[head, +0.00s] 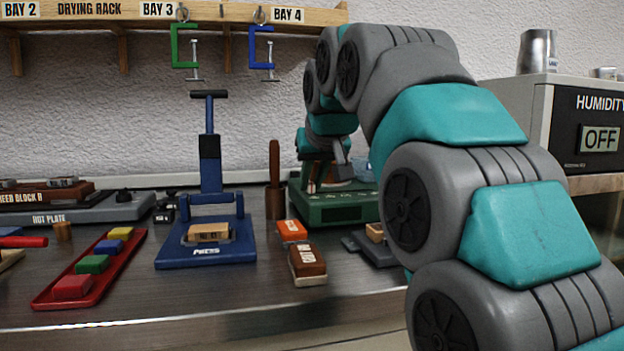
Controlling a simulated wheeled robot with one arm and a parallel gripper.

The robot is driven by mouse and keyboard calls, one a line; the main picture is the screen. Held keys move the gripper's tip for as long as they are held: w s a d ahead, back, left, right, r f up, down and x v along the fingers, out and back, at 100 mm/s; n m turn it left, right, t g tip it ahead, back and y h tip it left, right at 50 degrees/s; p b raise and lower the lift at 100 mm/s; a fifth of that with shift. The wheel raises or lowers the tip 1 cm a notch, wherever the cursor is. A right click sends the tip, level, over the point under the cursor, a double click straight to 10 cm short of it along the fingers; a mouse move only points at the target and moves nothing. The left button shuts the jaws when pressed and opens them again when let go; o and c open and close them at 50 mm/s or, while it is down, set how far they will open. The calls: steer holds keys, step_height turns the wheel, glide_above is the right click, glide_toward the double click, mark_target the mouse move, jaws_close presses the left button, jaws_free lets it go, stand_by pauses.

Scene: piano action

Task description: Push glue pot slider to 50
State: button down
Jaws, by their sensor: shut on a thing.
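The glue pot (335,212) is a dark green box unit on the bench, right of centre, with small pale marks on its front. My gripper (326,178) reaches down from above onto its top. The fingers are close together and shut on what appears to be the slider, which is small and mostly hidden behind them and the arm. I cannot read the slider's value. My arm covers the unit's right side.
A blue press (207,255) holds a tan block. A red tray (105,262) carries several coloured blocks. An orange block (291,231) and a brown-and-white block (307,266) lie in front of the glue pot. A brown wooden handle (275,172) stands left of it.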

steer(key=shift+w+d, duration=0.25)
steer(key=shift+d, duration=0.5)
steer(key=shift+w+d, duration=0.2)
steer(key=shift+d, duration=0.55)
steer(key=c, duration=0.8)
jaws_free()
steer(key=v, duration=0.8)
steer(key=shift+p, duration=0.35)
steer(key=shift+f, duration=0.1)
